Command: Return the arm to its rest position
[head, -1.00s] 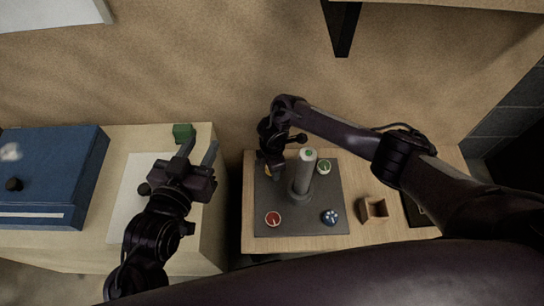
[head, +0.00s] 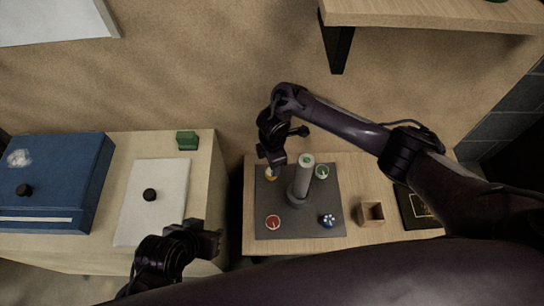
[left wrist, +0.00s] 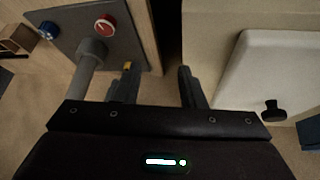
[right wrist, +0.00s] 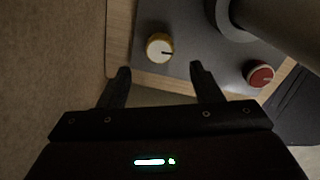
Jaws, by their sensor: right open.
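My left gripper (head: 207,240) is low in the head view, over the front of the gap between the two tables. In the left wrist view its two fingers (left wrist: 157,85) stand apart with nothing between them. My right gripper (head: 272,160) hangs by the yellow knob (head: 271,173) at the back left of the grey panel (head: 325,200). In the right wrist view its fingers (right wrist: 160,82) are apart and empty, with the yellow knob (right wrist: 160,48) beyond them. Whether a finger touches the knob cannot be told.
The panel also bears a grey post (head: 303,180), a red knob (head: 273,222), a blue knob (head: 327,221) and a green knob (head: 322,172). A small wooden box (head: 371,214) stands right of it. A white lidded slab (head: 150,215), green block (head: 187,140) and blue case (head: 60,180) are left.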

